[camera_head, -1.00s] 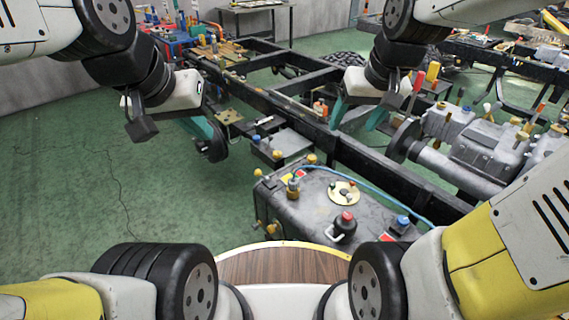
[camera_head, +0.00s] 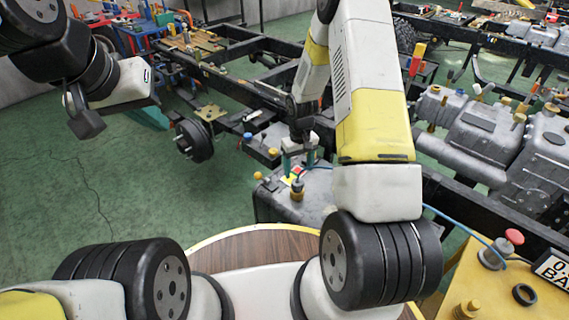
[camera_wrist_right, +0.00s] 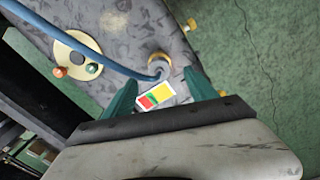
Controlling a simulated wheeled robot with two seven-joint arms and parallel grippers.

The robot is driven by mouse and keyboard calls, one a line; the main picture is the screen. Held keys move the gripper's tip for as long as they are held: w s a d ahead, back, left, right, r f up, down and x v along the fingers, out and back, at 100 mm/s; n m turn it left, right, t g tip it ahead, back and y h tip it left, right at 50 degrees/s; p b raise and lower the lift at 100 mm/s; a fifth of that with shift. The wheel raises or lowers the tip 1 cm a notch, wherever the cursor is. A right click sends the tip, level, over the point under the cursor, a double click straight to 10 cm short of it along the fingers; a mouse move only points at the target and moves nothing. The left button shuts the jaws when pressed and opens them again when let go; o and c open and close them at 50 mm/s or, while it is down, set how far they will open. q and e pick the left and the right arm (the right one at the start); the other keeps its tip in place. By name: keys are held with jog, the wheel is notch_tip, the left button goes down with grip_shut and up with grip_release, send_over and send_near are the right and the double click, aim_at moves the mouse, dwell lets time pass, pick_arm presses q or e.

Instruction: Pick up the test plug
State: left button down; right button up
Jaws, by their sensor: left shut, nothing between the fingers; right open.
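A brass fitting with a grey end, apparently the test plug (camera_head: 297,189), stands upright on top of the grey tank (camera_head: 270,207). In the right wrist view the fitting (camera_wrist_right: 159,66) shows just beyond the fingertips, where a blue hose reaches it. My right gripper (camera_head: 298,160) is open above the tank, pointing down. Its green fingers (camera_wrist_right: 162,84) lie on either side of the fitting's near end in the picture; I cannot tell whether they touch it. My left gripper (camera_head: 154,117) is shut and empty, over the floor at the left.
A small red, yellow and green label (camera_wrist_right: 155,96) shows between the fingers. A round cream plate (camera_wrist_right: 77,54) with coloured knobs is on the tank. The black chassis rail (camera_head: 250,95) runs behind. A red-topped button (camera_head: 514,237) is at the lower right. Floor at left is clear.

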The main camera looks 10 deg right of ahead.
aim_at(298, 180)
jog(key=f, duration=0.7)
jog(key=shift+w+f, duration=0.35)
jog(key=shift+f, duration=0.05)
grip_shut()
